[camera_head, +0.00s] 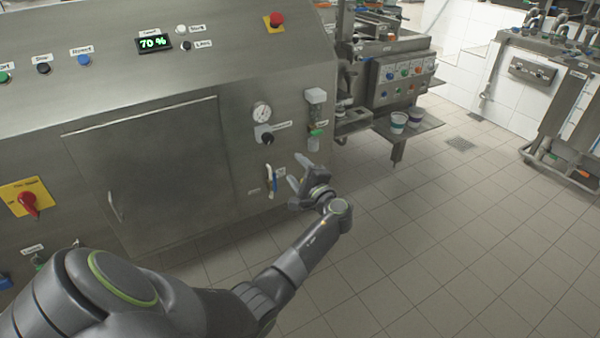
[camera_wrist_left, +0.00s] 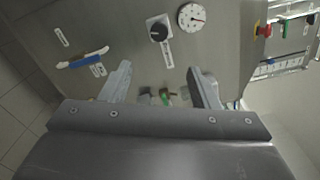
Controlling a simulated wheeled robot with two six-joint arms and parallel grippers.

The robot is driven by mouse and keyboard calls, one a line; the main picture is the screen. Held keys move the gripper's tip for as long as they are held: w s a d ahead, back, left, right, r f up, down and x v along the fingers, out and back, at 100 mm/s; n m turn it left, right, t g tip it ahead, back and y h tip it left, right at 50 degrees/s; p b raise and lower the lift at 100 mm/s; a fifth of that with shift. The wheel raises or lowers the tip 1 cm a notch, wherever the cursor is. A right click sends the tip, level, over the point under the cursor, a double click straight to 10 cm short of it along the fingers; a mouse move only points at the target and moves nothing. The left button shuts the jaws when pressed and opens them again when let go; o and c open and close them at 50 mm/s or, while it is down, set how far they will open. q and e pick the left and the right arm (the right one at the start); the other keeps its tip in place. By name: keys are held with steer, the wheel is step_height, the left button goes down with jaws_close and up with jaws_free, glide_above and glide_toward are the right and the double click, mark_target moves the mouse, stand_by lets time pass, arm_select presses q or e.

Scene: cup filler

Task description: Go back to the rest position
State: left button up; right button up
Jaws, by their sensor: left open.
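My left gripper (camera_head: 298,174) is open and empty in the head view, held in front of the lower right part of the steel machine. Its two fingers also show spread apart in the left wrist view (camera_wrist_left: 160,86), with nothing between them but the panel behind. A blue-handled valve (camera_head: 272,180) is just left of the gripper in the head view and at the upper left in the left wrist view (camera_wrist_left: 84,59). My right gripper is in neither view.
The steel machine (camera_head: 160,110) fills the left, with a display reading 70 %, a gauge (camera_head: 261,111), a black knob (camera_head: 264,137) and a red emergency button (camera_head: 275,20). Cups (camera_head: 398,121) stand on a shelf behind. The tiled floor (camera_head: 450,230) at right is clear.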

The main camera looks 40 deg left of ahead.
arm_select(q)
steer(key=shift+a, duration=0.15)
stand_by(0.3)
steer(key=s+d+f+g+h+p, duration=0.1)
steer(key=s+f+h, duration=0.2)
steer(key=s+f, duration=0.55)
steer(key=s+d+f+g+h+p, duration=0.1)
steer(key=s+f+h, duration=0.2)
steer(key=f, duration=1)
steer(key=s+d+f+h+p, duration=0.1)
steer(key=s+d+f+h, duration=0.15)
steer(key=s+f, duration=0.6)
steer(key=s+d+f+n+g+h, duration=0.1)
steer(key=s+f, duration=0.4)
steer(key=s, duration=0.6)
steer(key=s+d+f+n+g+h+p, duration=0.1)
steer(key=s+d+f+n+h, duration=0.2)
steer(key=s, duration=0.8)
steer(key=s+d+f+n+g+h+p, duration=0.1)
steer(key=s+d+f+n+g+h, duration=0.1)
steer(key=s+f+n, duration=0.3)
steer(key=s+d+f+h, duration=0.1)
steer(key=s+f, duration=0.2)
steer(key=s, duration=0.4)
steer(key=shift+d+f+n, duration=0.35)
steer(key=shift+f+n, duration=0.05)
